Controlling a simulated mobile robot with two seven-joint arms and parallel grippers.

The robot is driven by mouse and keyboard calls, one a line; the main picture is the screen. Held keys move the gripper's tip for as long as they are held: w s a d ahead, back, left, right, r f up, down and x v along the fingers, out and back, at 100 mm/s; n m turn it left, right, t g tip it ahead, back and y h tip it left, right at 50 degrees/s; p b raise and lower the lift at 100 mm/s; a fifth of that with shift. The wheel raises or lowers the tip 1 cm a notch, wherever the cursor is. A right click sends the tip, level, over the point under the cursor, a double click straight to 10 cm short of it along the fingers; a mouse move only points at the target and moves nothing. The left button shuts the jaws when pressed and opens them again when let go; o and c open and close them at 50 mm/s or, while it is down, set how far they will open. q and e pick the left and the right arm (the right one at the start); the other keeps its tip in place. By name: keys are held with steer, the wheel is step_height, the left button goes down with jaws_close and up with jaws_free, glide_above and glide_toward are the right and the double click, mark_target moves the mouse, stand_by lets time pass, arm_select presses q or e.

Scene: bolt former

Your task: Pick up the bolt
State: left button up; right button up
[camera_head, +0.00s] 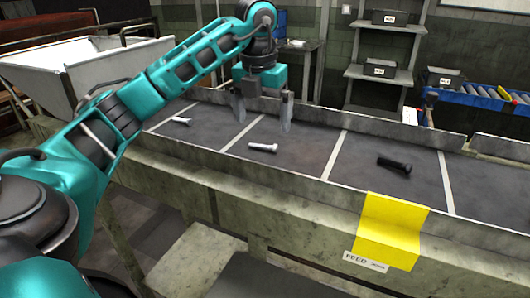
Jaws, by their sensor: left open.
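Three bolts lie on the dark belt of the conveyor (310,150). A silver bolt (263,147) lies near the middle of the view, and another silver bolt (181,120) lies farther left. A black bolt (394,164) lies to the right. My left gripper (263,118) is open and empty, with its two fingers pointing down. It is above the belt, behind the middle silver bolt in the view and apart from it. How high the fingertips are is hard to tell. My right gripper is not in view.
Pale lines divide the belt, and raised rails run along both sides. A yellow plate (390,230) hangs over the front rail beside a FEED label (365,262). A white hopper (100,70) stands at the left. Shelves with boxes (380,68) and a blue roller conveyor (475,98) are behind.

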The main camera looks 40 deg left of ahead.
arm_select(q)
steer(key=shift+w+a+f, duration=0.1)
steer(key=shift+a+f, duration=0.05)
steer(key=shift+f, duration=1.3)
steer(key=shift+w+a+f, duration=0.1)
steer(key=shift+f, duration=1.35)
steer(key=shift+c, duration=0.4)
steer(key=c, duration=1.1)
steer(key=shift+c, duration=0.2)
steer(key=shift+r, duration=0.1)
steer(key=shift+r, duration=0.55)
step_height(320, 180, up, 11)
steer(key=p, duration=0.3)
step_height(320, 180, up, 8)
glide_above(262, 145)
steer(key=shift+d+f, duration=0.1)
steer(key=shift+f, duration=0.05)
